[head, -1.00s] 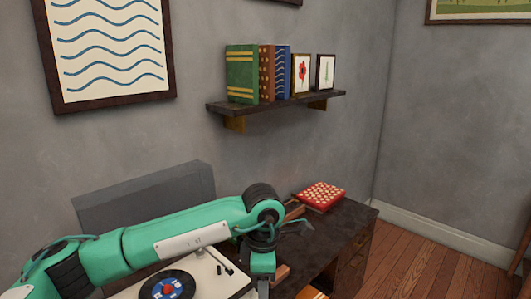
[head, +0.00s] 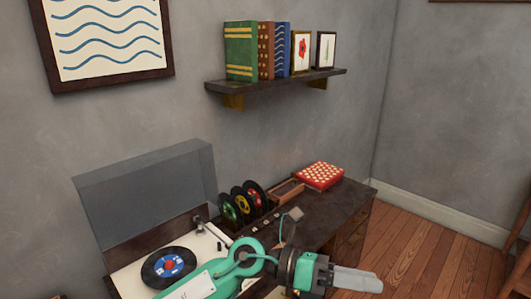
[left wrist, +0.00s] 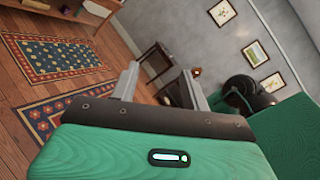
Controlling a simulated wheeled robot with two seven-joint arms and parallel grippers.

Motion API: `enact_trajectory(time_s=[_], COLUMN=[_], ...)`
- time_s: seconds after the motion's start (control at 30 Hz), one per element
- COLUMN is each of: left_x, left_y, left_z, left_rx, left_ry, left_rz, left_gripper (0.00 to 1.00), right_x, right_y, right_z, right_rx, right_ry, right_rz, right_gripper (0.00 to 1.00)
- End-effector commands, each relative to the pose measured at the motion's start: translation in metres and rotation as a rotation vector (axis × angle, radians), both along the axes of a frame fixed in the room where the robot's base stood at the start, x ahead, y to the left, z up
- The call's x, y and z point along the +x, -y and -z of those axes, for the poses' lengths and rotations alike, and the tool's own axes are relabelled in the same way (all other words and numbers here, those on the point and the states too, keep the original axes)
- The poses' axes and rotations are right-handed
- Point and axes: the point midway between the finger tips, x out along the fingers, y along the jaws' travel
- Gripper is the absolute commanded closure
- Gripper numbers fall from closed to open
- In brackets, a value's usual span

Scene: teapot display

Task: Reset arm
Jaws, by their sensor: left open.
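My left arm comes in low in the head view and is green with black joints. Its left gripper (head: 366,281) points to the right, at the front of the desk (head: 335,212), with its grey fingers seen side-on. In the left wrist view the two grey fingers of the left gripper (left wrist: 158,82) stand apart with nothing between them, so it is open and empty. My right gripper is not in view.
A record player (head: 128,270) with a raised lid (head: 145,190) stands on the desk, a record (head: 168,267) on it. Behind are racked records (head: 243,203), a wooden tray (head: 287,192) and a red dotted box (head: 320,175). A shelf (head: 275,84) holds books and frames. Open floor (head: 440,255) lies right.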

Motion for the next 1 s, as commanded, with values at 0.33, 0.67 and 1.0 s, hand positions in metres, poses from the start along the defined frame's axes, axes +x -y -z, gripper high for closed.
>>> enact_trajectory(time_s=[0.33,0.67,1.0], left_x=[0.067,0.119,0.033], left_y=[-0.085,-0.224,-0.336], left_z=[-0.05,0.056,0.235], left_rx=[-0.608,-0.969,-1.08], left_ry=[-0.733,-1.474,-2.21], left_rz=[-0.413,-0.911,-1.511], left_gripper=[0.53,0.53,0.53], right_x=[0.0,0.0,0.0], right_y=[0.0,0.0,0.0], right_z=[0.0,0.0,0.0], right_rx=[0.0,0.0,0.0], right_ry=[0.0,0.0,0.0], right_rz=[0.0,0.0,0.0], right_gripper=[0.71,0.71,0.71])
